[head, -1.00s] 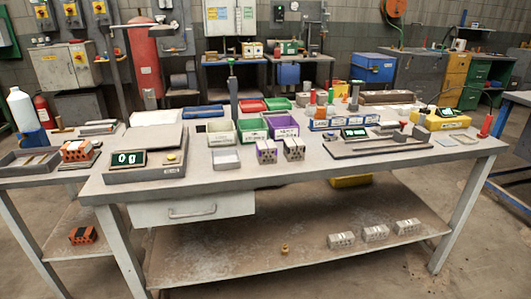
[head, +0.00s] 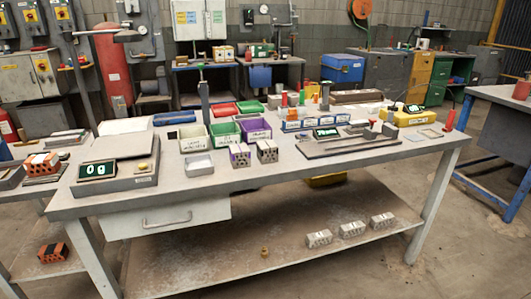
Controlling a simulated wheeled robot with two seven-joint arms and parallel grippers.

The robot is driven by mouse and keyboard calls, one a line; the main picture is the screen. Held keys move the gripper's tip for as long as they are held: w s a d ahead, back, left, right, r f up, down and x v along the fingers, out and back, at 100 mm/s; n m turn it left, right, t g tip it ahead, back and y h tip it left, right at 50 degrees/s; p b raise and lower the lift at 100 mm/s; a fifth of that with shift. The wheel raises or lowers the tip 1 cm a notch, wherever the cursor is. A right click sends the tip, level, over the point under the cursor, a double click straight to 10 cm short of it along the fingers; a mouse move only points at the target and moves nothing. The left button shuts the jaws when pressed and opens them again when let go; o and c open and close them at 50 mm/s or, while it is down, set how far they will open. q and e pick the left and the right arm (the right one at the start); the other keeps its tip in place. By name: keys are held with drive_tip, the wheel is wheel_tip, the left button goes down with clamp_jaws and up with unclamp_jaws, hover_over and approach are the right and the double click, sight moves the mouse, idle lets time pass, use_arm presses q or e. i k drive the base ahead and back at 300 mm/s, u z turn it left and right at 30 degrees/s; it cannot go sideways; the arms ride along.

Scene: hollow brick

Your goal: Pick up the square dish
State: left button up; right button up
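A small pale grey square dish (head: 199,166) sits on the grey workbench (head: 290,178), near its front edge and left of the middle. It looks empty and lies flat. It is just in front of the cream bin (head: 194,142) and to the right of the scale (head: 116,176) reading 0 g. Neither of my grippers shows in the head view.
Two hollow bricks (head: 240,156) (head: 267,152) stand right of the dish. Green (head: 225,134) and purple (head: 256,130) bins are behind. A drawer (head: 167,216) is under the benchtop; several grey bricks (head: 352,229) lie on the lower shelf (head: 240,255). Floor in front looks clear.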

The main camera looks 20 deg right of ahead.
sight(201, 164)
drive_tip(key=z, duration=1.1)
drive_tip(key=i, duration=0.7)
drive_tip(key=u, duration=0.8)
